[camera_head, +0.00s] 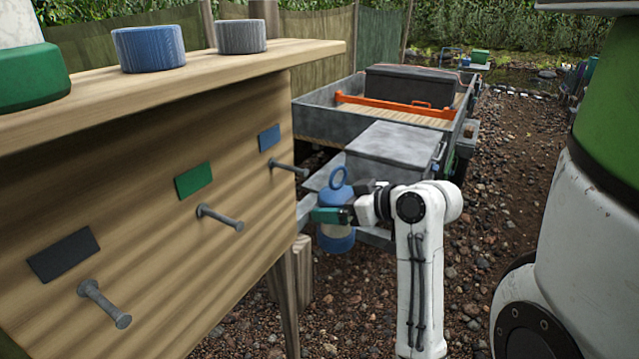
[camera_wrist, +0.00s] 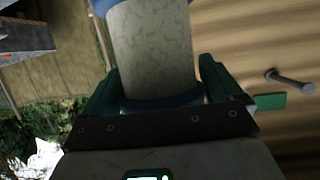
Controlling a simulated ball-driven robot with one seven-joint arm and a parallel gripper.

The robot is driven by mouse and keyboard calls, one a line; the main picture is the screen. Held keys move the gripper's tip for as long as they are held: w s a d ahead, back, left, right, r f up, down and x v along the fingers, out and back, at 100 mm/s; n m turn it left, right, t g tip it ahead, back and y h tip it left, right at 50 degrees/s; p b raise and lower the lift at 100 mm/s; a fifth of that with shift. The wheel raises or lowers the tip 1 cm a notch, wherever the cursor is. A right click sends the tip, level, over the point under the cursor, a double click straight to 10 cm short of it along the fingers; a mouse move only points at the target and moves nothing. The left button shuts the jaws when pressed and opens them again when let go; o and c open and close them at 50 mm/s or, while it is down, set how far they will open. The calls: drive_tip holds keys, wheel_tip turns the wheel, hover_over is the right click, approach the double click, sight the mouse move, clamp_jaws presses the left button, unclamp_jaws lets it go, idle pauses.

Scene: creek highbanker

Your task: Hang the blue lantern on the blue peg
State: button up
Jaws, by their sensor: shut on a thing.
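The blue lantern (camera_head: 337,212) has a blue cap with a ring on top, a pale middle and a blue base. My gripper (camera_head: 335,215) is shut on its middle and holds it upright in the air, right of the peg board. In the wrist view the lantern (camera_wrist: 152,45) stands between both fingers (camera_wrist: 160,90). The blue peg (camera_head: 289,168) is a grey metal peg below a blue plate (camera_head: 269,137) at the board's far end. The lantern's ring is right of the peg's tip and apart from it in the picture.
The wooden board (camera_head: 150,170) also bears a peg (camera_head: 220,217) by a green plate (camera_head: 194,181) and a peg (camera_head: 104,303) by a dark plate (camera_head: 63,255). Green, blue and grey lids stand on its shelf (camera_head: 200,75). A grey metal box (camera_head: 395,150) is behind my gripper.

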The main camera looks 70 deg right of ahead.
drive_tip(key=shift+b+x, duration=0.3)
drive_tip(key=shift+x, duration=0.45)
drive_tip(key=w+d+f+b, duration=0.1)
drive_tip(key=w+b, duration=0.1)
drive_tip(key=w, duration=0.7)
drive_tip(key=shift+d+b, duration=0.3)
drive_tip(key=shift+d, duration=0.1)
drive_tip(key=shift+w+f, duration=0.1)
drive_tip(key=shift+w, duration=0.05)
idle(0.3)
idle(0.5)
drive_tip(key=o, duration=0.9)
drive_tip(key=v, duration=1)
drive_tip(key=shift+s+a, duration=0.1)
drive_tip(key=shift+s, duration=0.3)
